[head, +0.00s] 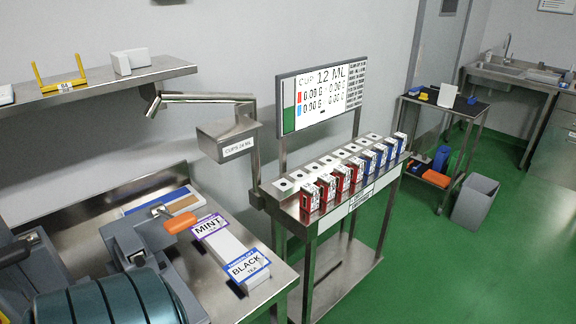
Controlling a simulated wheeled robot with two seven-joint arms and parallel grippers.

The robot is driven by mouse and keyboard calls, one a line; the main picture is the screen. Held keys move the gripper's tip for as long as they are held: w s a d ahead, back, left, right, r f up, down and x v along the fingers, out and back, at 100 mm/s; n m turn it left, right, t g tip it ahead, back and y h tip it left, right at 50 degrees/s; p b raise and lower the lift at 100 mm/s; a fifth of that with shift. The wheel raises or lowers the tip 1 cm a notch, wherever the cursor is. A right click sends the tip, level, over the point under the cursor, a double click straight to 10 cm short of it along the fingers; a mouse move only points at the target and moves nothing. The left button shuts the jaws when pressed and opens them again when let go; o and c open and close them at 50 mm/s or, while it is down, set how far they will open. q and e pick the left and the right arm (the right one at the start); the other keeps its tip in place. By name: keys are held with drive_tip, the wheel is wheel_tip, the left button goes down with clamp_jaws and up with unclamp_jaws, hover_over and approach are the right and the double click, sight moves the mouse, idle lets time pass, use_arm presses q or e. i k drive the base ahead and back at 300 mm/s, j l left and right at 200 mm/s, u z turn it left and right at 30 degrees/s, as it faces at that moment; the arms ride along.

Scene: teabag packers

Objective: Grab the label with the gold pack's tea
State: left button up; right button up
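A label reading MINT (208,226) with a purple border lies at the far end of a white strip on the steel bench. A label reading BLACK TEA (247,268) with a blue border is at its near end. Red packs (327,187) and blue packs (382,157) stand in a row on a steel stand. I cannot make out a pack that is clearly gold. A tan piece (170,207) lies in a blue-and-white holder on the bench, partly hidden by a grey machine. Neither of my grippers can be made out in the head view.
A grey machine (125,240) with an orange handle and a teal drum (100,302) fills the lower left. A steel hopper (228,138) hangs over the bench. A screen (322,97) rises behind the stand (352,190). A yellow holder (60,78) sits on the shelf.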

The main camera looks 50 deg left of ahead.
sight(246, 265)
drive_tip(key=i, duration=3.3)
drive_tip(key=u, duration=3.8)
